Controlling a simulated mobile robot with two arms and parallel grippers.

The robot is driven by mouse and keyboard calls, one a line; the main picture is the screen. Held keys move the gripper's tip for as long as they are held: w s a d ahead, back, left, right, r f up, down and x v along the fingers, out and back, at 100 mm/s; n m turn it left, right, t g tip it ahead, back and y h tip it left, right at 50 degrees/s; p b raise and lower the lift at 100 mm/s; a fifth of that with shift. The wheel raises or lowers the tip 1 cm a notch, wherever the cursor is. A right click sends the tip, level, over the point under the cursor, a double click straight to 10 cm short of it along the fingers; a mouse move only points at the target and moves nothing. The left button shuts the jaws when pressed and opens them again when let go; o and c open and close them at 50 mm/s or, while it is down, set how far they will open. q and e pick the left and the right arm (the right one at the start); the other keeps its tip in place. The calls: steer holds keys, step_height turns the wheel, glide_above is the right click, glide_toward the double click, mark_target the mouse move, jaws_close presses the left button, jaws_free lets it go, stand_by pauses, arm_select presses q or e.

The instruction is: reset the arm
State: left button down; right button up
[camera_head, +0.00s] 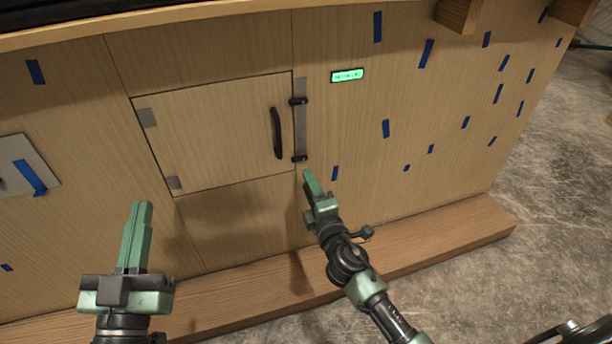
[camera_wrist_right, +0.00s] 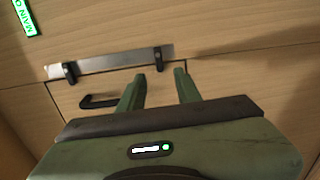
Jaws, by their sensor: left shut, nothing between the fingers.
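My left gripper (camera_head: 141,206) is in the lower left of the head view, in front of the wooden panel. Its green fingers are together and hold nothing. My right gripper (camera_head: 307,174) is right of centre, just below the metal strip (camera_head: 301,130) beside the cabinet door (camera_head: 212,130). In the right wrist view the right gripper's two fingers (camera_wrist_right: 160,77) are apart with nothing between them. The door is closed and has a black handle (camera_head: 277,133); the handle also shows in the wrist view (camera_wrist_right: 98,102). The strip carries two black clips.
A lit green display (camera_head: 347,75) sits right of the door; part of it in the wrist view reads "MAIN" (camera_wrist_right: 25,16). Blue tape pieces (camera_head: 426,53) dot the panel. A wooden ledge (camera_head: 440,243) runs along its base. Bare concrete floor (camera_head: 540,210) lies to the right.

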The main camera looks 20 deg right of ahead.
steer(key=shift+s, duration=0.1)
stand_by(0.4)
